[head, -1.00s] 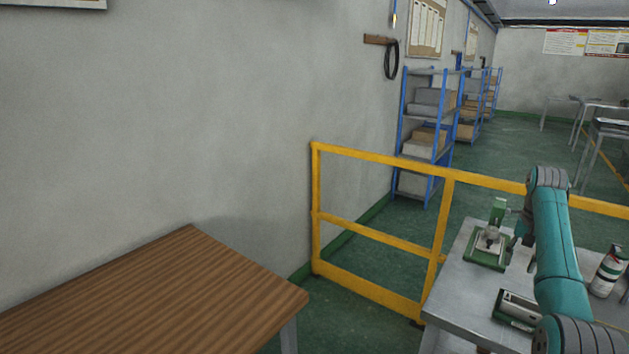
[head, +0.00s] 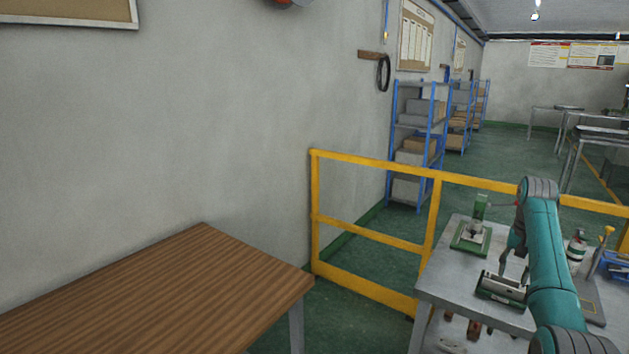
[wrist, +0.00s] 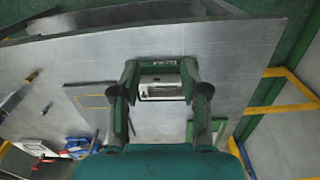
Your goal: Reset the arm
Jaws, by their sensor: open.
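My gripper (wrist: 160,70) is open and points down over the grey metal table (wrist: 225,60) in the wrist view. Nothing shows held between its fingers. A small green device with a pale top (wrist: 160,91) appears between the fingers, below them. In the head view my arm reaches over the same table at the right, and my gripper (head: 514,262) shows partly behind the arm, above the green device (head: 501,288). I cannot tell the exact gap between them. A green fixture with an upright post (head: 472,236) stands behind the device.
A yellow railing (head: 370,232) runs behind the table. A bare wooden table (head: 160,295) fills the lower left. Blue shelves (head: 416,140) line the wall.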

